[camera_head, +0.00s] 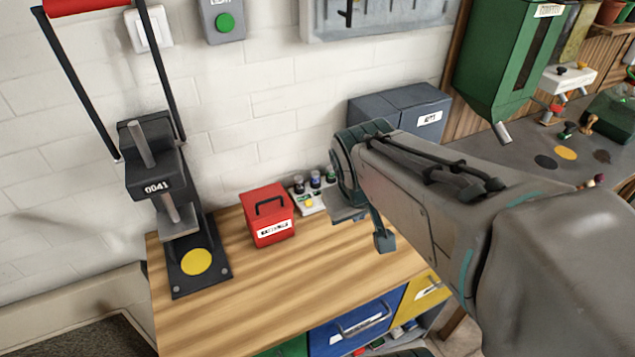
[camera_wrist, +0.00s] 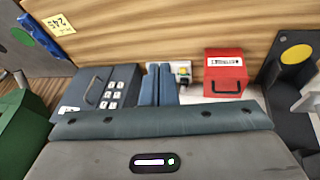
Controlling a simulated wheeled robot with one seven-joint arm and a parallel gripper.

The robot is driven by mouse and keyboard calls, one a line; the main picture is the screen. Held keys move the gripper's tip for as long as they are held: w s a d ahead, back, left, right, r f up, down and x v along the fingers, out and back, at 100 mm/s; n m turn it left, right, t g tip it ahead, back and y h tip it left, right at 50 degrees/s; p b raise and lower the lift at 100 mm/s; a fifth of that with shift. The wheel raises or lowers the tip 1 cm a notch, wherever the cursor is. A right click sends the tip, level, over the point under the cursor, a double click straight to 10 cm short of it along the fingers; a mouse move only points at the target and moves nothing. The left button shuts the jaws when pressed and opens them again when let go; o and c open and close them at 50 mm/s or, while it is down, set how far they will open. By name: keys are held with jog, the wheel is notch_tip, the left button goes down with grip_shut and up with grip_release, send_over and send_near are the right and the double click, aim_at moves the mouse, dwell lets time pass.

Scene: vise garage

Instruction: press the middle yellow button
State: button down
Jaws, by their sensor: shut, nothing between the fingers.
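A small white control panel (camera_head: 312,200) sits on the wooden workbench against the wall, with several dark knobs along its back. A yellow button (camera_head: 309,202) shows on it; part of the panel is hidden behind my gripper. In the wrist view the yellow button (camera_wrist: 184,71) is just right of my fingertips. My gripper (camera_head: 384,242) is right of the panel in the head view, above the bench. In the wrist view my gripper (camera_wrist: 158,67) has its two blue-grey fingers together, with nothing between them. I see no contact with the panel.
A red box (camera_head: 268,222) stands left of the panel. A dark press (camera_head: 157,185) with a yellow disc (camera_head: 197,262) is further left. A blue-grey cabinet (camera_head: 395,105) stands behind my arm.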

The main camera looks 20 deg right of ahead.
jog(key=w+d+f+n+t+h+p, duration=0.1)
jog(key=w+d+f+n, duration=0.15)
jog(key=w, duration=0.55)
jog(key=w+d+f+n+t, duration=0.1)
jog(key=w+d+n, duration=0.2)
jog(key=w, duration=0.4)
jog(key=w+a+f+n+t+y, duration=0.1)
jog(key=w+f+n+y, duration=0.2)
jog(key=w, duration=0.3)
jog(key=w+a+f+n+t+y+p, duration=0.1)
jog(key=w+f+n+y, duration=0.2)
jog(key=w+f+n, duration=0.1)
jog(key=shift+w+a+f+y, duration=0.3)
jog(key=shift+w+f, duration=0.35)
jog(key=shift+w, duration=0.55)
jog(key=shift+f, duration=0.1)
notch_tip(320, 180, down, 9)
jog(key=b, duration=0.8)
jog(key=shift+r+b, duration=0.2)
jog(key=shift+b, duration=0.1)
jog(key=shift+f+b, duration=0.3)
jog(key=shift+f, duration=0.15)
